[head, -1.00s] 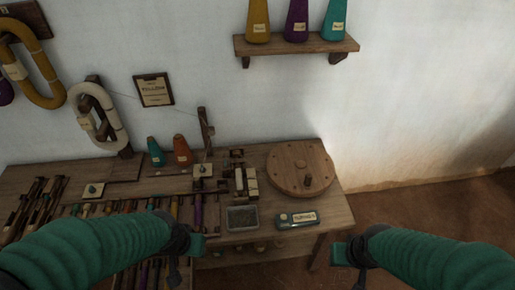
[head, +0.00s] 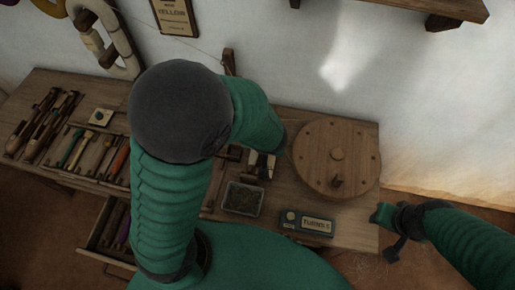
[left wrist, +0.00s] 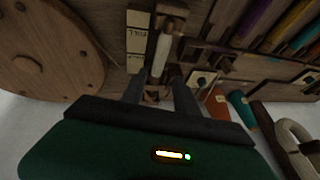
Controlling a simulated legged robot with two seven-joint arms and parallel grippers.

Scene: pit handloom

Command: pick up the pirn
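A pale, rod-like piece that looks like the pirn (left wrist: 162,54) sits in a dark wooden holder (left wrist: 171,14) in the left wrist view. My left gripper (left wrist: 158,92) is open, its two dark fingers spread on either side of the line of the pale piece and just short of it. A small wooden end shows between the fingers. In the head view my left gripper (head: 262,163) is over the bench beside the round wooden disc, and my arm hides much of that area. My right gripper (head: 388,232) is off the bench's right edge; its fingers are unclear.
The round wooden disc (head: 336,157) with a knob, a grey tray (head: 242,198) and a "TURNS" counter (head: 307,222) stand close by. Pale labelled blocks (left wrist: 137,40) flank the holder. A drawer (head: 98,243) is open at the front. A shelf (head: 445,8) is above right.

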